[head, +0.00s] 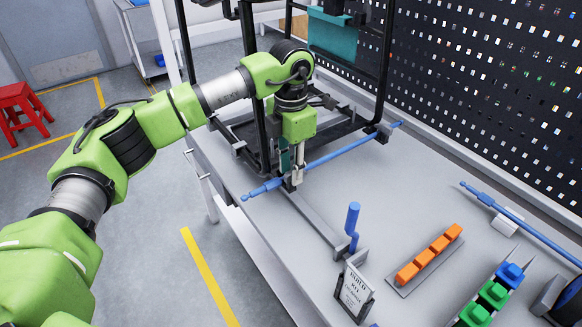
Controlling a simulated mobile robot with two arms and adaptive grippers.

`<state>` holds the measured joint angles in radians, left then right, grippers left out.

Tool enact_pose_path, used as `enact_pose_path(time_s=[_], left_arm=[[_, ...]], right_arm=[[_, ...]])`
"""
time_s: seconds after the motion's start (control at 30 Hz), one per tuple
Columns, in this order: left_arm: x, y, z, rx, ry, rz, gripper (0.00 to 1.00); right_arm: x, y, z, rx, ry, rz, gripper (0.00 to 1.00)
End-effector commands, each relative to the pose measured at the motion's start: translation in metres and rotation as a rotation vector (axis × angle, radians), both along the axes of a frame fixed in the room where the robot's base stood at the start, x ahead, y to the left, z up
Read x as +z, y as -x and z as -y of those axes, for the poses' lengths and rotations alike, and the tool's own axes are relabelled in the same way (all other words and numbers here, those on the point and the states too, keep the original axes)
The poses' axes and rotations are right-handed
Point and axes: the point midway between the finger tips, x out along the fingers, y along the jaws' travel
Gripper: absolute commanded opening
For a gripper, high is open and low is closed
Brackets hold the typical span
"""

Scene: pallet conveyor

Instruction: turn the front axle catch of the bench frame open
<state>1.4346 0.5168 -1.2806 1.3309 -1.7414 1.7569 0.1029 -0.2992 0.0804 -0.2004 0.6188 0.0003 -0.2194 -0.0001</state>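The black bench frame (384,62) stands on the grey bench toward the back. A blue axle (345,149) runs across its near side, from a pointed end at the left to the frame's right corner. My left gripper (292,179) points down at the axle's left part, close to the frame's near left corner. Its fingers overlap the axle there, and whether they touch it is unclear. The front axle catch is not clearly visible; the gripper and arm cover that spot. The finger gap is too small to read. My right gripper is out of view.
A blue upright handle (352,218) and a small sign (353,290) stand nearer on the bench. Orange blocks (428,252), green and blue blocks (494,293) and another blue rod (528,228) lie right. A perforated panel (480,80) borders the back. A red stool (22,108) stands left.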

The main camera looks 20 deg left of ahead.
Motion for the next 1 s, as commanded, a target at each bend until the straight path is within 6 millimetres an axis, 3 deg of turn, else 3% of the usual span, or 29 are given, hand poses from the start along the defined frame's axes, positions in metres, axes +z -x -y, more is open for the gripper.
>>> enact_pose_path(time_s=[0.17,0.6,0.8,1.0], left_arm=[[0.02,-0.001,0.0,0.001,0.0,0.005,0.27],[0.105,-0.001,0.0,0.0,0.002,0.004,0.27],[0.119,0.0,0.0,-0.001,0.001,0.002,0.27],[0.12,0.0,0.0,-0.001,0.001,0.001,0.27]], right_arm=[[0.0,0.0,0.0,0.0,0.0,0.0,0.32],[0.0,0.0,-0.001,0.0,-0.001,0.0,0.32],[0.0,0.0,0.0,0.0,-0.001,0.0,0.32],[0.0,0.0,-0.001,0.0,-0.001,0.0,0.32]])
